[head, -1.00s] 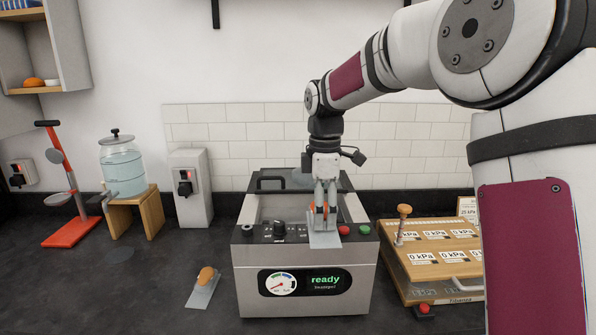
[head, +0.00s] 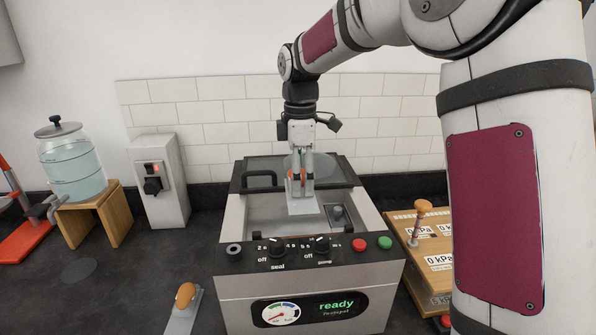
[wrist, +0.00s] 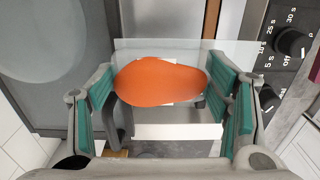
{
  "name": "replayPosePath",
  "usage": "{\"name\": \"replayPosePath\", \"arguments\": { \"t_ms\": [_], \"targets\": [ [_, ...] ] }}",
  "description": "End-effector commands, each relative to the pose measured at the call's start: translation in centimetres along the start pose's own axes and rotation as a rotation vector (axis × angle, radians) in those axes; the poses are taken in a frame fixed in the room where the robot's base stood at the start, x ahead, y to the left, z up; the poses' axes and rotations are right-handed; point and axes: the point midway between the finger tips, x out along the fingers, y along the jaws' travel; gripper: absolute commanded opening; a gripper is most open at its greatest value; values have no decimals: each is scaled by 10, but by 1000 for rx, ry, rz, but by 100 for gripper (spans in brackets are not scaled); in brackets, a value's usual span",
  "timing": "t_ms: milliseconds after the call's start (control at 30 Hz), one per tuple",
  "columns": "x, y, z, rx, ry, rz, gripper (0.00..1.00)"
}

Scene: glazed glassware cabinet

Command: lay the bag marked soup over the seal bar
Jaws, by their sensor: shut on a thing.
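My gripper (head: 299,180) is shut on a clear bag (head: 302,206) with an orange lump inside. The bag hangs over the open chamber of the vacuum sealer (head: 310,290). In the wrist view the orange lump (wrist: 160,82) lies between the green finger pads, with clear film spreading beyond it. No readable marking shows on this bag. A second bag with an orange lump (head: 185,296) lies on the counter left of the sealer; its marking cannot be read either. The seal bar cannot be told apart clearly inside the chamber.
The sealer's lid (head: 345,172) is raised behind the chamber. Knobs and red and green buttons (head: 360,245) line its front edge; the display reads ready. A wooden gauge box (head: 430,245) stands close on the right. A water jar (head: 73,165) and a switch box (head: 160,185) stand left.

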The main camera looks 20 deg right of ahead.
Motion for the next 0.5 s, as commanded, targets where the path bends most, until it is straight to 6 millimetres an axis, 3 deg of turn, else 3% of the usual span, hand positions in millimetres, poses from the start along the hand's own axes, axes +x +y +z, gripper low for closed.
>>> {"name": "replayPosePath", "arguments": {
  "t_ms": [500],
  "targets": [
    [38,0,0,0,0,0,36]
  ]
}}
